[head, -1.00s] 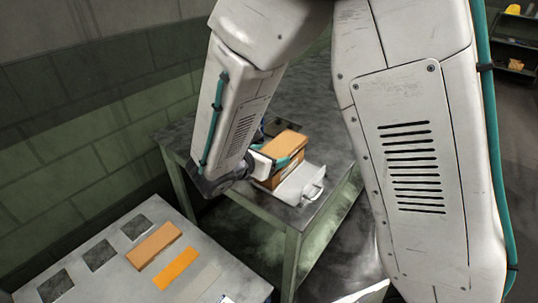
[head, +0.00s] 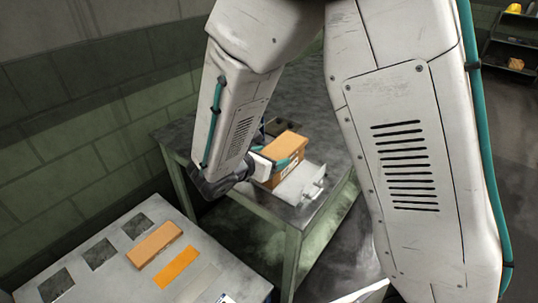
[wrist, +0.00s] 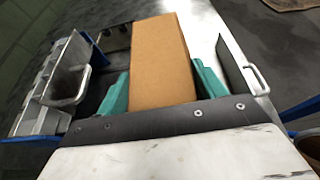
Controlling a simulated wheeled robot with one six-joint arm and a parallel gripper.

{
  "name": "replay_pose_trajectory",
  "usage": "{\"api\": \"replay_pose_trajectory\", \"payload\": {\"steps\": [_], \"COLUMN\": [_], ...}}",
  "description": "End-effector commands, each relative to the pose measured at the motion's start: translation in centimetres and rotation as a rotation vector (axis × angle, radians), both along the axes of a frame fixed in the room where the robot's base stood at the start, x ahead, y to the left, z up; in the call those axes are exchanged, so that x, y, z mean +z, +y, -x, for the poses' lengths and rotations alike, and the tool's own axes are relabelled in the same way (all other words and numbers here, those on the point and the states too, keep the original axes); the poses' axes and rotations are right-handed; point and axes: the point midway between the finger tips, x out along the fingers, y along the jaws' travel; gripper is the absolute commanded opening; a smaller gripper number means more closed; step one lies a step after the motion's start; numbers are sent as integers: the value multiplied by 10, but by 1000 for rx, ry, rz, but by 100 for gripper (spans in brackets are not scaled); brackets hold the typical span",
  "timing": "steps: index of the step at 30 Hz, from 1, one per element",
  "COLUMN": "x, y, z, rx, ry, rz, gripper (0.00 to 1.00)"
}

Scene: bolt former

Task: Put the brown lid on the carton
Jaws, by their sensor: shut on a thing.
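My gripper (head: 275,164) is at the back table, with its teal fingers shut on both long sides of the brown lid (head: 289,143). The lid's long plain top also shows in the wrist view (wrist: 160,62), between the teal fingers. The carton (head: 287,178), brown with a black-and-white label, is directly below the lid in the head view. My finger covers part of their sides. I cannot tell whether the lid is resting fully on the carton. In the wrist view the lid hides the carton.
A pale tray (head: 311,186) with a handle is beside the carton. A grey bin (wrist: 52,85) shows left in the wrist view. On the near table (head: 110,280) lie a brown block (head: 155,245), an orange strip (head: 176,267) and several dark squares. A wall stands at left.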

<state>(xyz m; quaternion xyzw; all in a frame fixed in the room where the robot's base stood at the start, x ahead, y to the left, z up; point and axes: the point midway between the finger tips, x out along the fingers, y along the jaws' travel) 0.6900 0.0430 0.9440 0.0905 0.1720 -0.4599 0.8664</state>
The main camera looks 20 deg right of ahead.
Motion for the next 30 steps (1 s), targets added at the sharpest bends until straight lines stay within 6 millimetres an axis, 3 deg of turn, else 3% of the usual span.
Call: {"api": "replay_pose_trajectory", "payload": {"steps": [28,29,30], "x": [-17,-17,-17], "y": [0,0,0], "z": [0,0,0], "rx": [0,0,0], "ry": [-1,-1,-1], "rz": [-1,-1,-1], "gripper": [48,75,86]}}
